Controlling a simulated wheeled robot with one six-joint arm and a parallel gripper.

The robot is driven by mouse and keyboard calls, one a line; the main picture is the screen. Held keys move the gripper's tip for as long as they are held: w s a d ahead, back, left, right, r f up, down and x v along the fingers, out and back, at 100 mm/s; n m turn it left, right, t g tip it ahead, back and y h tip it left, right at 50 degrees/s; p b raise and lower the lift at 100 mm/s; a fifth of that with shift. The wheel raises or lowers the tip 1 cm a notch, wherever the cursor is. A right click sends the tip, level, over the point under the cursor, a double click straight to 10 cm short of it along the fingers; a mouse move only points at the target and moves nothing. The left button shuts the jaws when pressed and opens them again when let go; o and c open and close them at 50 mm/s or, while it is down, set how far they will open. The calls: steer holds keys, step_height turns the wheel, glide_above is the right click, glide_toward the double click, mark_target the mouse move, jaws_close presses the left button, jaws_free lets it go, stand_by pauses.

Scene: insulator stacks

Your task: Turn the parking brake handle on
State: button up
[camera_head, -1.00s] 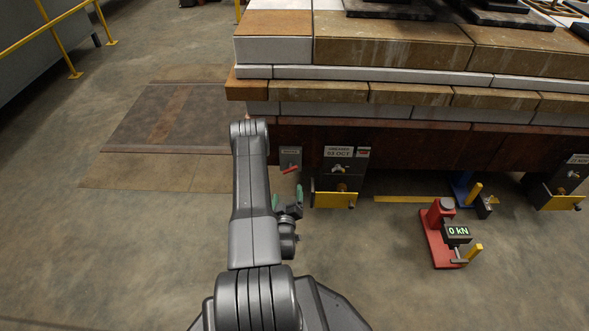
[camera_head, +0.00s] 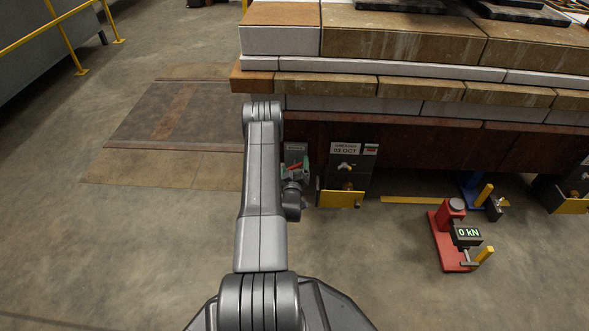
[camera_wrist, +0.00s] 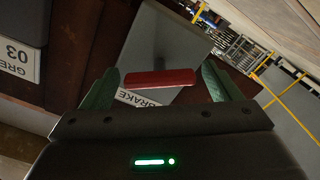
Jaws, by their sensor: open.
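The parking brake handle is a red bar (camera_wrist: 160,78) on a grey plate (camera_wrist: 165,45) with a partly hidden label reading "BRAKE". In the wrist view the bar lies nearly level between the two green fingertips of my gripper (camera_wrist: 160,90), which is open, with gaps at both sides. In the head view the handle (camera_head: 296,167) is a small red mark on the grey box (camera_head: 295,151) under the stack's left end. My gripper (camera_head: 296,171) is right at it there, partly covering it. I cannot tell whether the fingers touch the bar.
A black and yellow wheel unit (camera_head: 343,182) labelled "03 OCT" stands just right of the box. A red jack with a "0 kN" display (camera_head: 467,234) sits on the floor farther right. The brick-loaded deck (camera_head: 400,108) overhangs the box.

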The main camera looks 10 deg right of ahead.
steer(key=shift+w, duration=0.1)
steer(key=c, duration=1)
steer(key=shift+m, duration=0.3)
steer(key=shift+d+m, duration=0.1)
steer(key=shift+m, duration=2.5)
steer(key=o, duration=1)
